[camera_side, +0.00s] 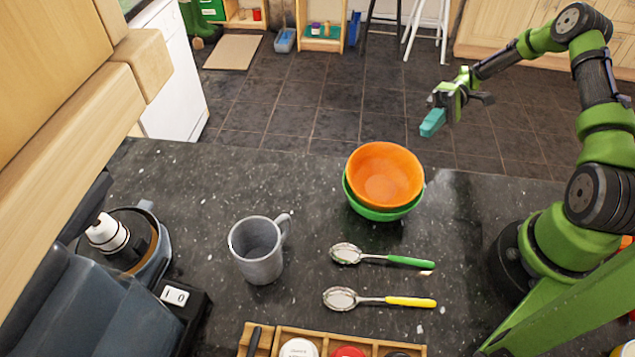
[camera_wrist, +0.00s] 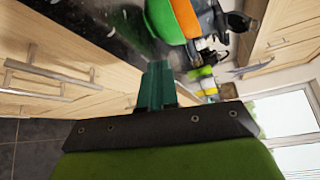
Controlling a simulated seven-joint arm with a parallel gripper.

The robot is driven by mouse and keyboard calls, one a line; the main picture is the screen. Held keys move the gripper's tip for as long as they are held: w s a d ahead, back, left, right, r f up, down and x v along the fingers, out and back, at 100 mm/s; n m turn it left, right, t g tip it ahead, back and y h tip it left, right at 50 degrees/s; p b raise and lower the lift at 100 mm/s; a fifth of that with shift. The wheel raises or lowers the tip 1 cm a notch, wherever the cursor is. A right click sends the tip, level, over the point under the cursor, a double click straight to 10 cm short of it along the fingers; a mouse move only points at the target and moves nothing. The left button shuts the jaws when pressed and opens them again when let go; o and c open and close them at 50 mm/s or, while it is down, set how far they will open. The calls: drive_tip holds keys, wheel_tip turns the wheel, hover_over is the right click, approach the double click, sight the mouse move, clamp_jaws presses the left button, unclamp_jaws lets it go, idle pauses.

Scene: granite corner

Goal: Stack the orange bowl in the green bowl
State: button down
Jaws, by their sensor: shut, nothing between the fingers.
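The orange bowl (camera_side: 385,172) sits inside the green bowl (camera_side: 378,213) on the dark granite counter, slightly tilted, with the green rim showing below and to the left. In the wrist view the orange bowl (camera_wrist: 186,16) and the green bowl (camera_wrist: 162,20) show at the top, sideways. My gripper (camera_side: 432,123) is up and to the right of the bowls in the side view, apart from them. Its teal fingers are shut and empty. In the wrist view the closed fingers (camera_wrist: 155,85) point towards the counter edge.
A grey mug (camera_side: 258,250) stands left of the bowls. A green-handled spoon (camera_side: 383,257) and a yellow-handled spoon (camera_side: 379,299) lie in front of them. A wooden tray (camera_side: 318,338) with jars is at the front edge. A kettle-like appliance (camera_side: 125,245) stands at left.

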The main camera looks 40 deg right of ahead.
wheel_tip(320, 180, up, 2)
drive_tip(key=w+n+y, duration=0.1)
drive_tip(key=w+n, duration=0.1)
drive_tip(key=n, duration=0.1)
approach(400, 154)
drive_tip(key=w+a+f, duration=0.2)
drive_tip(key=a, duration=0.2)
drive_tip(key=shift+s+a+r+y, duration=0.1)
drive_tip(key=shift+s+a+y, duration=0.1)
drive_tip(key=shift+s, duration=0.2)
drive_tip(key=shift+s+a+r+y, duration=0.1)
drive_tip(key=shift+s+a+r, duration=0.1)
drive_tip(key=shift+s, duration=0.25)
drive_tip(key=shift+s+a, duration=0.4)
drive_tip(key=shift+s, duration=0.2)
drive_tip(key=shift+s+a, duration=0.7)
drive_tip(key=shift+s, duration=0.3)
drive_tip(key=shift+f, duration=0.1)
